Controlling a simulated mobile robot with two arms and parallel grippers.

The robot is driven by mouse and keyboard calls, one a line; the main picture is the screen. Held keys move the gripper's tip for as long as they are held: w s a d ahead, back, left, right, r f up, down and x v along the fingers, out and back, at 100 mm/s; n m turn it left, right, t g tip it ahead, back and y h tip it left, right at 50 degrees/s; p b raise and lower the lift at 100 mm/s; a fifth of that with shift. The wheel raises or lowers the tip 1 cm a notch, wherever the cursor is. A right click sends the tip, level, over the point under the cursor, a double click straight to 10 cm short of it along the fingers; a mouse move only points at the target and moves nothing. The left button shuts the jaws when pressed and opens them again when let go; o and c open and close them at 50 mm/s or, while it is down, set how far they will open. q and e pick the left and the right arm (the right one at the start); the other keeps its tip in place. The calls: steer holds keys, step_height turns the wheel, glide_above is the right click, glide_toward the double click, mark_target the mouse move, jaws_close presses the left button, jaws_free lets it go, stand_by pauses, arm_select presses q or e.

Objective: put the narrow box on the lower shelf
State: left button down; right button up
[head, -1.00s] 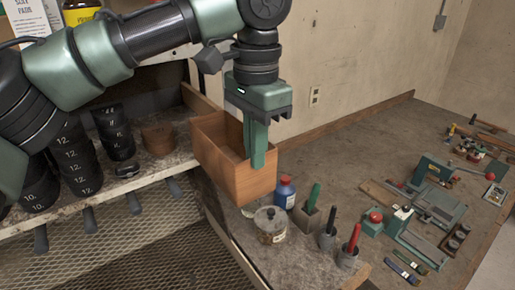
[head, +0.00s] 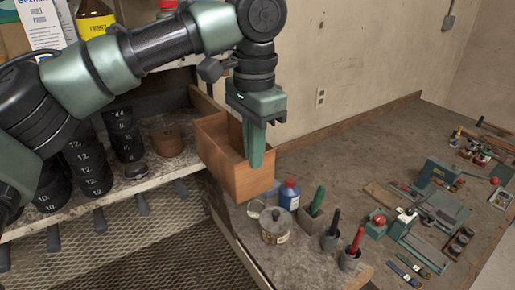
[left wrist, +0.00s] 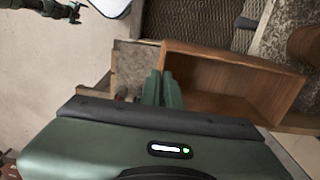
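The narrow box (head: 240,178) is an open-topped wooden box with orange-brown walls. In the head view it hangs at the right end of the lower shelf (head: 150,183), above the worktop corner. My left gripper (head: 255,150) is shut on its wall, with the fingers pointing down. In the left wrist view the fingers (left wrist: 161,90) are close together at the left wall of the box (left wrist: 235,80), which looks empty. What seems to be my right gripper (left wrist: 66,10) shows small at the top left of that view; its fingers are unclear.
Stacked black cups (head: 88,165) and a brown pot (head: 166,142) stand on the lower shelf; bare shelf lies right of the pot. A jar (head: 275,226), a blue bottle (head: 289,194) and handled tools stand below the box. An upper shelf holds a yellow-labelled bottle (head: 95,20).

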arm_select(q)
steer(key=shift+w+a+f+p, duration=0.1)
steer(key=shift+w+a+p, duration=0.5)
steer(key=shift+w+p, duration=0.2)
steer(key=shift+w+a+p, duration=0.55)
steer(key=shift+w+p, duration=0.1)
steer(key=shift+w, duration=0.15)
steer(key=shift+w+a, duration=0.1)
steer(key=shift+w, duration=0.05)
steer(key=w+a, duration=0.1)
steer(key=w, duration=0.1)
steer(key=w+a, duration=0.2)
steer(key=w, duration=0.1)
steer(key=w+a, duration=0.2)
steer(key=shift+w+a, duration=0.25)
stand_by(1.5)
steer(key=shift+a, duration=0.1)
stand_by(0.4)
